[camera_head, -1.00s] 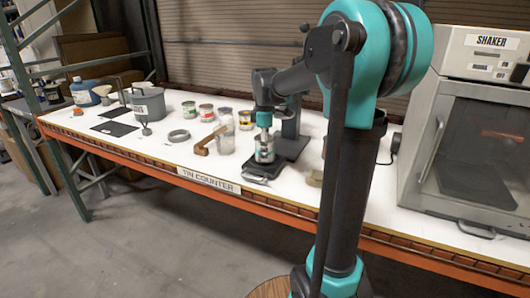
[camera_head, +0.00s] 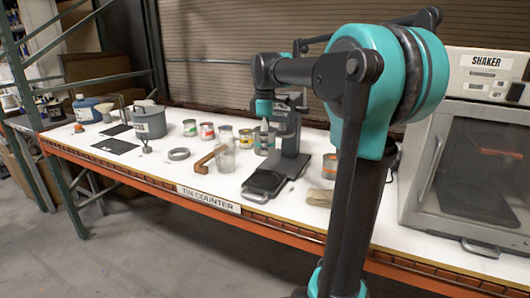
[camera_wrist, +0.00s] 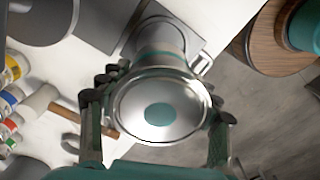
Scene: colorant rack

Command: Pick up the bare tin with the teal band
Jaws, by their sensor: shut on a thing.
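The bare silver tin with the teal band (camera_wrist: 160,113) is between my gripper's fingers (camera_wrist: 160,105) in the wrist view. Its lid faces the camera and has a teal dot in the middle; a teal band circles its side. My gripper is shut on it, with a finger on each side. The finger contacts are too small to make out there.
The black stand's low plate (camera_head: 266,182) is empty. Several labelled tins (camera_head: 207,130) stand behind. An orange-banded tin (camera_head: 330,166) and the shaker (camera_head: 470,165) are right.

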